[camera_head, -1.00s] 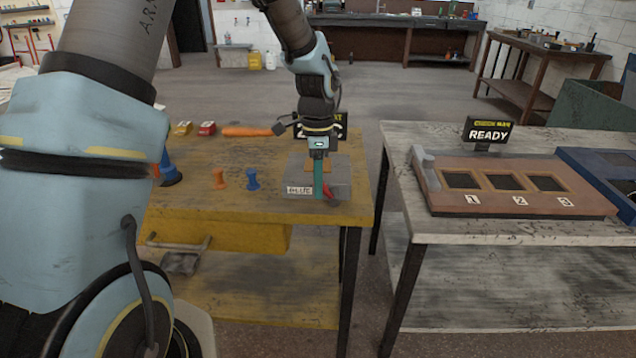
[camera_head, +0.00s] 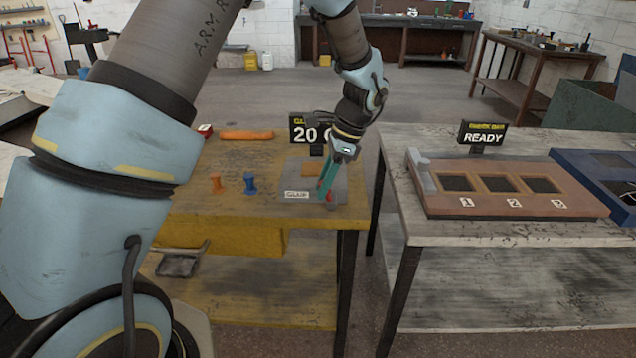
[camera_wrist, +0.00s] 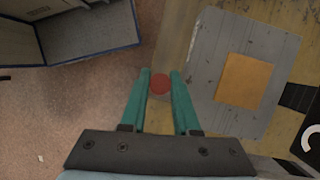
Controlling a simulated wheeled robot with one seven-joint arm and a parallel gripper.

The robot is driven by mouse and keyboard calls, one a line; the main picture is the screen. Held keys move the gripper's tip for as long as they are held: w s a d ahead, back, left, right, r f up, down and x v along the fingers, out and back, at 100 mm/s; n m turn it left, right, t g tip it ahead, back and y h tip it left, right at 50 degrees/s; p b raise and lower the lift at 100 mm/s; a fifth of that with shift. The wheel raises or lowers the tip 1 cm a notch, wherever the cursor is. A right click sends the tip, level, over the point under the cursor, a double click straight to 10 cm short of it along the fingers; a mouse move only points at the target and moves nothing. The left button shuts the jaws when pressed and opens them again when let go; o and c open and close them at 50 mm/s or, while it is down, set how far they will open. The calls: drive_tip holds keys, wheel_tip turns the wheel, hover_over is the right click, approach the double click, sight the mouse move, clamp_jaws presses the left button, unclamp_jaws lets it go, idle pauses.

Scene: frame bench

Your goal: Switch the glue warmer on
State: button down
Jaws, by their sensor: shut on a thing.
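The glue warmer (camera_head: 297,179) is a grey box with a "GLUE" label on its front and an orange square on top. It stands near the right end of the yellow bench. A red knob (camera_head: 330,197) shows at its front right corner. My gripper (camera_head: 324,194) is tilted, with its teal fingers down at the knob. In the wrist view the red round knob (camera_wrist: 160,84) lies between the fingertips, and the gripper (camera_wrist: 160,74) is shut on it. The warmer's grey top (camera_wrist: 205,85) lies right of the fingers there. A display (camera_head: 306,131) behind the warmer reads "20" and is partly hidden by my arm.
Blue (camera_head: 250,183) and orange (camera_head: 217,184) pegs stand left of the warmer. An orange-handled tool (camera_head: 247,135) lies behind them. Across a gap to the right, a second bench holds a brown three-window frame (camera_head: 510,204) and a "READY" sign (camera_head: 483,134).

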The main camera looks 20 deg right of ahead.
sight(329, 193)
drive_tip(key=d+y, duration=0.1)
drive_tip(key=t+y, duration=0.1)
drive_tip(key=shift+s+d+r+y+p, duration=0.2)
drive_tip(key=shift+s+d+y+p, duration=0.1)
drive_tip(key=shift+s+d+p, duration=0.1)
drive_tip(key=y, duration=0.1)
drive_tip(key=d+t+y, duration=0.1)
drive_tip(key=shift+s+d+f+y, duration=0.1)
drive_tip(key=shift+s+f+y, duration=0.05)
drive_tip(key=shift+s+y, duration=0.15)
drive_tip(key=y, duration=0.1)
drive_tip(key=d+t+y+b, duration=0.1)
drive_tip(key=shift+s+d+f+n+t+y, duration=0.25)
drive_tip(key=shift+s+f+n+t+y, duration=0.05)
drive_tip(key=shift+f+y, duration=0.1)
drive_tip(key=shift+s+d+f+t+y+b, duration=0.15)
drive_tip(key=shift+d+t+y+b, duration=0.1)
drive_tip(key=shift+y+b, duration=0.4)
drive_tip(key=shift+s+d+f+t+y+b, duration=0.15)
drive_tip(key=shift+d+t+y+b, duration=0.1)
drive_tip(key=shift+y+b, duration=0.4)
drive_tip(key=c, duration=0.9)
unclamp_jaws()
